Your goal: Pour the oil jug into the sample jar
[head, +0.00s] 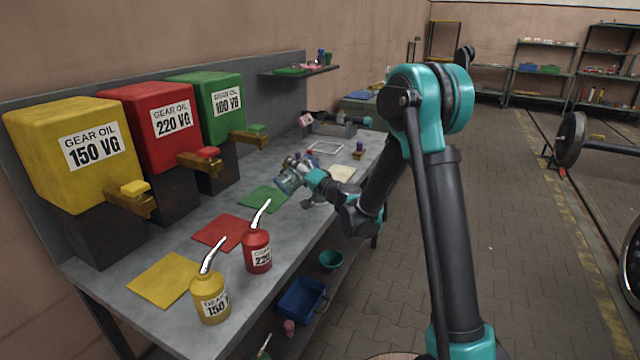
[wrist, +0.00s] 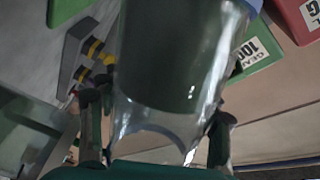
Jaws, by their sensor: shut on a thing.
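My gripper (head: 296,176) is shut on a clear vessel, which I take to be the oil jug (head: 287,183). It is held over the bench near the green mat. In the wrist view the clear jug (wrist: 160,118) fills the middle, between the two fingers, with dark green showing in or through it and a bluish edge at the top right. It looks tilted in the head view. A small item with a purple top (head: 358,149) stands farther along the bench; I cannot tell whether it is the sample jar.
Yellow (head: 70,150), red (head: 150,125) and green (head: 208,105) gear oil tanks line the back of the bench. Yellow (head: 210,298) and red (head: 257,250) spouted oil cans stand near the front edge. A white frame (head: 325,148) lies beyond my gripper.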

